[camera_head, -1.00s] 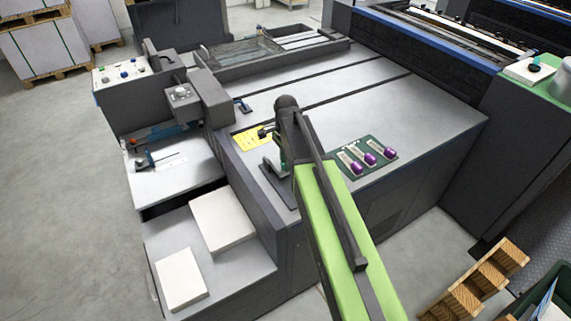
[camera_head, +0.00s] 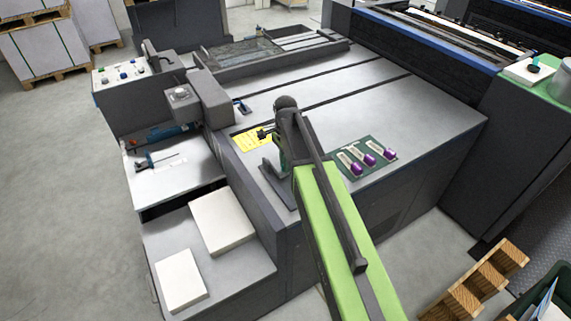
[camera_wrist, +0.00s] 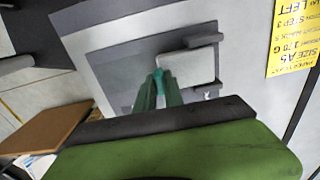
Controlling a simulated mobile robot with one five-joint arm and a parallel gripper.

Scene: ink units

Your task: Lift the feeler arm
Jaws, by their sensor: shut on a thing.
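The feeler arm is a small upright assembly on the near edge of the machine's grey deck. Its dark foot (camera_head: 283,192) shows below my arm's end in the head view. In the wrist view a pale grey block (camera_wrist: 187,66) sits over a dark plate, beside the fingertips. My gripper (camera_wrist: 160,80) has its two dark green fingers close together, shut on a small teal part of the feeler arm at their tips. In the head view my arm's end hides most of the grip. How high the feeler arm stands is hard to tell.
A yellow label (camera_head: 253,138) lies on the deck close by. A dark green panel with purple-ended pieces (camera_head: 367,155) is to the right. White paper stacks (camera_head: 221,222) stand at the lower left. A wooden pallet piece (camera_head: 487,283) is at the lower right.

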